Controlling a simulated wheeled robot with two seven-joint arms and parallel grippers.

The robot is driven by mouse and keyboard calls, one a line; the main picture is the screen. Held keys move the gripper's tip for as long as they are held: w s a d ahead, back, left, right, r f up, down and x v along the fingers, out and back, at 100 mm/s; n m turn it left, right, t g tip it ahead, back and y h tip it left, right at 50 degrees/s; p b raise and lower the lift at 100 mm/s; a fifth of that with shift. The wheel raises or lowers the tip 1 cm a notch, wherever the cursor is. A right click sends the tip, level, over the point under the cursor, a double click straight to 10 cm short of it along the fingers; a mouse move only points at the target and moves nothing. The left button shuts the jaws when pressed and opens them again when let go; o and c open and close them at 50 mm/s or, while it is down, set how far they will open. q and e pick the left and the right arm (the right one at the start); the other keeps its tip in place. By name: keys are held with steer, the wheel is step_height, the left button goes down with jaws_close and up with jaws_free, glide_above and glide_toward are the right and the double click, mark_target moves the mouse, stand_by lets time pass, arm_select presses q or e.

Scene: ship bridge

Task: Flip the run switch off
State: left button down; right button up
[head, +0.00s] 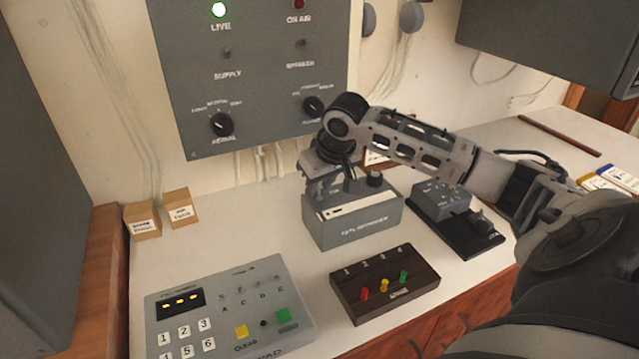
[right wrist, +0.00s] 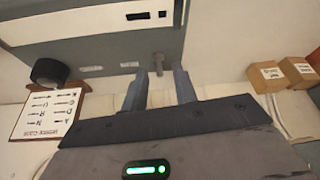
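The grey tape box (head: 360,224) stands on the counter, with a white strip and a black knob on top. In the right wrist view the same box (right wrist: 90,42) shows upside down. A small grey lever (right wrist: 158,63) stands at its edge; I take it for the run switch, but no label on it is readable. In the head view my right gripper hides it. My right gripper (head: 325,186) is at the box's left rear top. In the right wrist view its two fingers (right wrist: 160,80) are apart, with the lever between their tips; contact is unclear. My left gripper is out of view.
A keypad console (head: 222,308), a brown box with coloured levers (head: 385,284) and a black-based key unit (head: 452,222) surround the tape box. Two small cardboard boxes (head: 162,213) stand at the left rear. A wall panel (head: 255,80) hangs behind.

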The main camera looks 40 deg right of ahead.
steer(key=shift+w+f, duration=0.1)
steer(key=shift+f, duration=0.2)
jaws_close()
